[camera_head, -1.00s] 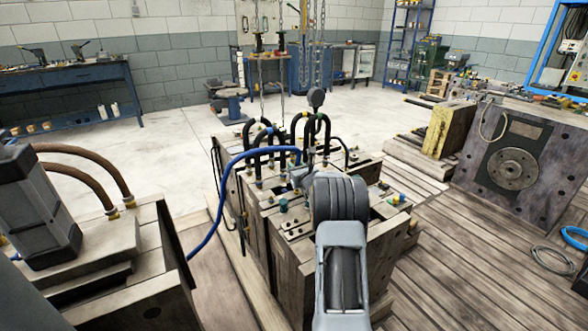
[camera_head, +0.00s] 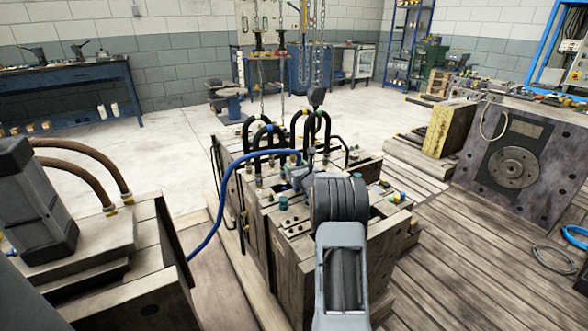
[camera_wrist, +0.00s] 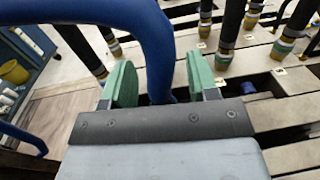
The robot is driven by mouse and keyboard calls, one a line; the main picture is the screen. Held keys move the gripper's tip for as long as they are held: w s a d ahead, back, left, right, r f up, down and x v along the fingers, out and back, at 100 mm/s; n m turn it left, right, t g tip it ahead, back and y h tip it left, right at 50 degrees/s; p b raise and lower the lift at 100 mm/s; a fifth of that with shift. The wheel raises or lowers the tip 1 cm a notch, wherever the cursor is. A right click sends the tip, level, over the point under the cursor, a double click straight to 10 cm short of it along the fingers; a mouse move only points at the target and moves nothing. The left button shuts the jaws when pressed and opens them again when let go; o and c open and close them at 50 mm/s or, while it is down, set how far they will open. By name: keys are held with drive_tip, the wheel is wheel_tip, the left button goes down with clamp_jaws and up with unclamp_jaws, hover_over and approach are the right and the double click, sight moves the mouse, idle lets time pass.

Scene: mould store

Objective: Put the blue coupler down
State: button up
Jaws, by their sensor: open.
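The blue hose (camera_wrist: 155,45) of the coupler fills the middle of the wrist view. It arches down between the two green pads of my gripper (camera_wrist: 161,85). The jaws are open, with a gap showing between the hose and each pad. The coupler at the hose's lower end is hidden by the hose and my gripper, so I cannot tell how it is seated. In the head view the blue hose (camera_head: 228,180) loops up from the lower left and comes down at my gripper (camera_head: 299,178), over the top of the mould (camera_head: 262,205).
Several black hoses (camera_head: 322,120) with coloured fittings stand close behind my gripper on the mould. Chains and a hook (camera_head: 316,97) hang above it. A second mould block (camera_head: 150,260) stands at left, and another large mould (camera_head: 515,160) at right.

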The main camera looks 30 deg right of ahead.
drive_tip(key=shift+r, duration=0.1)
drive_tip(key=shift+r+p, duration=0.3)
drive_tip(key=shift+p, duration=0.1)
drive_tip(key=shift+r+p, duration=0.5)
drive_tip(key=shift+p, duration=0.05)
drive_tip(key=s, duration=0.3)
drive_tip(key=s+a, duration=0.1)
drive_tip(key=s, duration=0.3)
drive_tip(key=s+p, duration=0.1)
drive_tip(key=s, duration=0.2)
drive_tip(key=shift+s+a+f, duration=0.15)
drive_tip(key=shift+a+f, duration=0.05)
drive_tip(key=shift+f, duration=0.05)
drive_tip(key=shift+s+a, duration=0.15)
drive_tip(key=shift+s, duration=0.65)
